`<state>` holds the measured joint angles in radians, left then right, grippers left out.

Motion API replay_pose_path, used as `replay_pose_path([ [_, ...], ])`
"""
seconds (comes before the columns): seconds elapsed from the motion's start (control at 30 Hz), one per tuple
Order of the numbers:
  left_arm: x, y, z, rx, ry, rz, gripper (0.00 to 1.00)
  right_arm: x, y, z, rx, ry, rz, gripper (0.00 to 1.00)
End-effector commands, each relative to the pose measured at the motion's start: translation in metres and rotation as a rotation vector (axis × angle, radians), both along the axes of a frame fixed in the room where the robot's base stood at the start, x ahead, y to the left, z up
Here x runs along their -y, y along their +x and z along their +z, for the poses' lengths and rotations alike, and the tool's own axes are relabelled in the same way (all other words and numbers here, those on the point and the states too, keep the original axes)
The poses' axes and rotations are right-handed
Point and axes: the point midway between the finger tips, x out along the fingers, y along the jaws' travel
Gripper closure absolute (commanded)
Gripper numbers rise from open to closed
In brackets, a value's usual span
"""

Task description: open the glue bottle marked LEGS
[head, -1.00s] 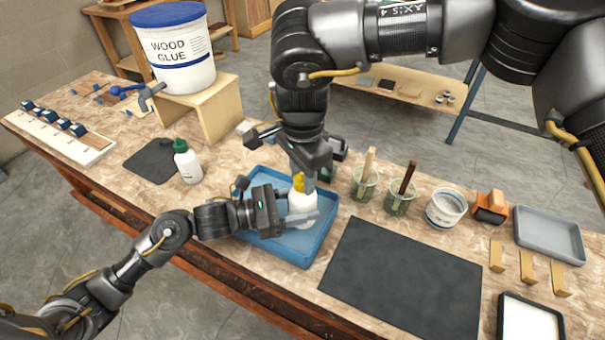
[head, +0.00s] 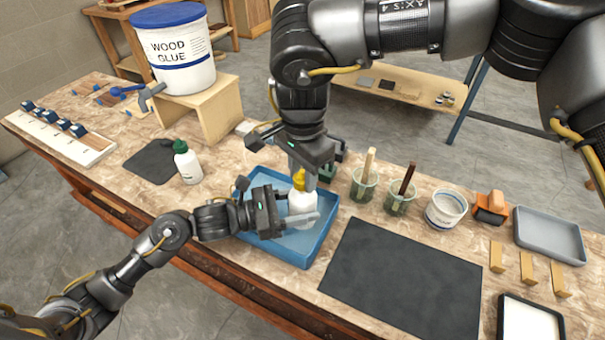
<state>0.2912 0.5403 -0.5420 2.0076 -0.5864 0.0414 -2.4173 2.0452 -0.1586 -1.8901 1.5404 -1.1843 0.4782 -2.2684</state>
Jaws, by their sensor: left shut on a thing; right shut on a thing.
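A white bottle (head: 302,203) with a yellow cap (head: 299,180) stands upright over the blue tray (head: 327,232). No LEGS marking on it can be read from here. My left gripper (head: 300,219) comes from the left and is shut on the white body. My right gripper (head: 303,168) points down from above and is shut on the yellow cap, partly hiding it. The cap sits at the bottle's top; I cannot tell whether it is loose. A second white bottle with a green cap (head: 187,163) stands left of the tray.
Two cups with sticks, a green-tinted one (head: 364,184) and another (head: 398,198), stand close right of the tray. A white tub (head: 446,208) is beyond them. A dark mat (head: 402,279) lies in front right, bare. A wood glue bucket (head: 175,50) stands behind left.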

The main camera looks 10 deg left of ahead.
Motion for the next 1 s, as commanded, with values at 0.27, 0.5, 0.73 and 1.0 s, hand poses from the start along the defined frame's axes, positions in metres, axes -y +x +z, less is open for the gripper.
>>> replay_pose_path([
  [0.27, 0.000, 0.000, 0.001, 0.001, -0.001, 0.001, 1.00, 0.000, 0.000, 0.010, 0.001, -0.001, -0.001, 0.96],
  [0.5, 0.000, 0.000, 0.001, 0.001, -0.001, 0.001, 1.00, 0.000, 0.000, 0.016, 0.000, 0.000, -0.001, 0.96],
  [0.73, 0.000, 0.000, 0.001, 0.001, -0.001, 0.001, 1.00, 0.000, 0.000, 0.017, 0.000, 0.000, -0.001, 0.96],
  [1.0, 0.000, 0.000, 0.001, 0.001, -0.001, 0.001, 1.00, 0.000, 0.001, 0.031, 0.003, 0.002, -0.001, 0.96],
])
